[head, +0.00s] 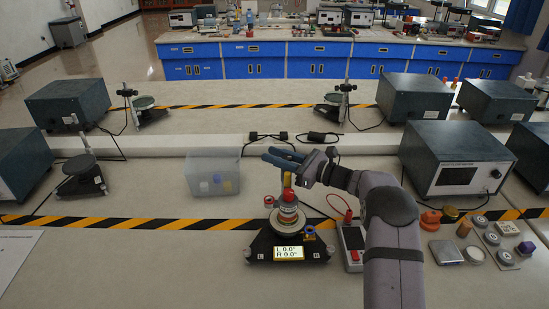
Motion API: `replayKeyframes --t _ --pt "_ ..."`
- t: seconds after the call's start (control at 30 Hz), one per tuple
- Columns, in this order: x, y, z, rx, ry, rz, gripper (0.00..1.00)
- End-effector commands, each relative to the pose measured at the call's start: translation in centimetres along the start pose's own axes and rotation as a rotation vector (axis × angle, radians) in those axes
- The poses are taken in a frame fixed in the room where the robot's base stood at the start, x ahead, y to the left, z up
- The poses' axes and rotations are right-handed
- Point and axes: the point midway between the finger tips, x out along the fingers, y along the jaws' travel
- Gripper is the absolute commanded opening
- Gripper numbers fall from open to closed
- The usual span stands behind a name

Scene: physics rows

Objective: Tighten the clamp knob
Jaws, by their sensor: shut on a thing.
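A black-based instrument (262,241) stands on the bench, with a lit display (288,253) reading L 0.0° and R 0.0°. A red labelled cylinder (288,208) sits upright on its round pale stage (287,222). A slim yellow upright piece (287,181), seemingly the clamp knob, rises above the cylinder. My gripper (284,158) comes in from the right, directly over the instrument, and is shut at the top of this yellow piece. The fingers hide its upper end. A small blue-and-yellow part (310,234) is at the instrument's right side, and a small red-and-white part (268,201) at its left.
A translucent bin (213,175) stands left of the instrument. A meter with red leads (353,240) is close on its right. Several small pots and weights (492,238) lie farther right, before a large grey box (455,165).

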Motion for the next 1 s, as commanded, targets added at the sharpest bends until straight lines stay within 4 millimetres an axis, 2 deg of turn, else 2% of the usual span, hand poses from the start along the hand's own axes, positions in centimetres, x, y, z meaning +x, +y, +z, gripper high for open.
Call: replayKeyframes --t 0.2,0.53,0.57,0.6,0.63,1.0 --pt "0.01 -0.32 0.42 -0.007 -0.005 -0.073 0.01" --pt "-0.02 -0.37 0.42 -0.006 -0.004 -0.079 0.01" --pt "-0.02 -0.37 0.42 -0.006 -0.005 -0.079 0.28" --pt "-0.03 -0.36 0.41 -0.006 -0.004 -0.079 0.37" --pt "-0.03 -0.36 0.38 -0.005 -0.004 -0.079 0.42" --pt "0.01 -0.10 -0.06 0.000 0.002 -0.072 0.42"
